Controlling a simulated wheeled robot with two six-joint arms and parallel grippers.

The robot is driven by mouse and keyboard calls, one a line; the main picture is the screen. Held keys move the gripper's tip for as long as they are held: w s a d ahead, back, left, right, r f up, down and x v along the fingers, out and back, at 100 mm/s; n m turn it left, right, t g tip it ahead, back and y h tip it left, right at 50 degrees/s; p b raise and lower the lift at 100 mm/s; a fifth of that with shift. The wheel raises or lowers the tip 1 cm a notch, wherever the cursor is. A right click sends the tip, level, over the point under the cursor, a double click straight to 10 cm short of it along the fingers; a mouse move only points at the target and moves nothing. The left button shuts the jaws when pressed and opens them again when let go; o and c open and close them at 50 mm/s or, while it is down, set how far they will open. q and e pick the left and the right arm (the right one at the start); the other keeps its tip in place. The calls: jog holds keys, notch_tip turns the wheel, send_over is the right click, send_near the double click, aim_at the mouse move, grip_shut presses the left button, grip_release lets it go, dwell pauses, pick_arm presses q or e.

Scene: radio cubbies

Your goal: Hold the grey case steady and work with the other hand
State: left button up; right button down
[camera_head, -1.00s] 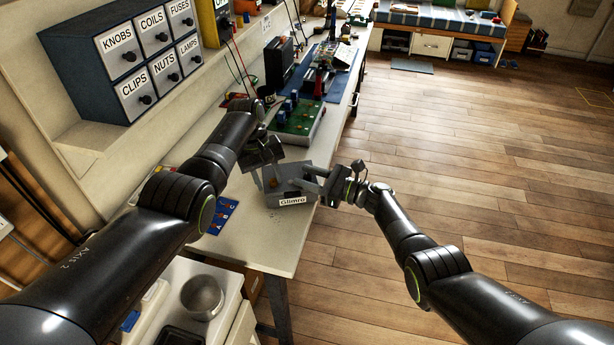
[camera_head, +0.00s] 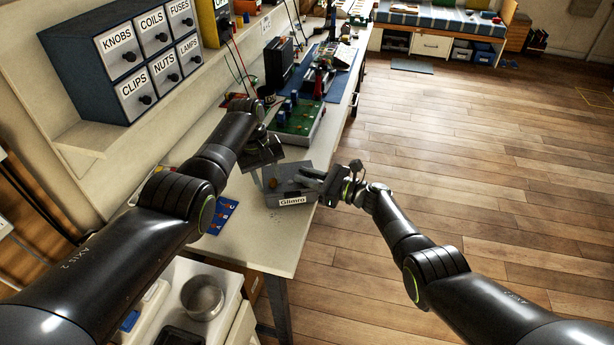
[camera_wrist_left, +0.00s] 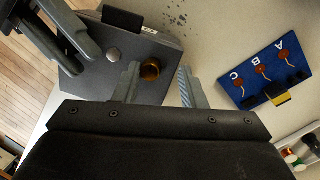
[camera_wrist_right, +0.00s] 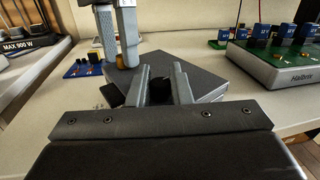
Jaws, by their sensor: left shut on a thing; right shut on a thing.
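The grey case (camera_head: 291,200), labelled "Glimro", lies flat near the bench's front edge. An amber knob (camera_wrist_left: 150,70) and a silver button (camera_wrist_left: 112,54) are on its top in the left wrist view. My right gripper (camera_head: 309,178) reaches over the case from the right. In the right wrist view it is shut on a dark knob (camera_wrist_right: 160,86) at the case. The fingers partly hide this knob.
A blue board marked A, B, C (camera_wrist_left: 263,68) lies beside the case. A green circuit board unit (camera_head: 297,120) stands behind it. Labelled drawers (camera_head: 122,58) are on the shelf at left. A metal bowl (camera_head: 202,297) stands at the front. The floor to the right is clear.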

jog(key=shift+s+f+m+t, duration=0.1)
jog(key=shift+f+m+t, duration=0.05)
jog(key=shift+m+t, duration=0.2)
jog(key=shift+a+t+h, duration=0.1)
jog(key=shift+t+h, duration=0.25)
jog(key=shift+h, duration=0.05)
jog(key=m+t+h, duration=0.3)
jog(key=shift+t, duration=0.3)
jog(key=shift+m+t+h, duration=1.6)
jog(key=shift+m+h, duration=0.35)
jog(key=shift+h, duration=0.35)
jog(key=c, duration=1.3)
grip_release()
jog(key=shift+c, duration=0.2)
jog(key=shift+r, duration=0.2)
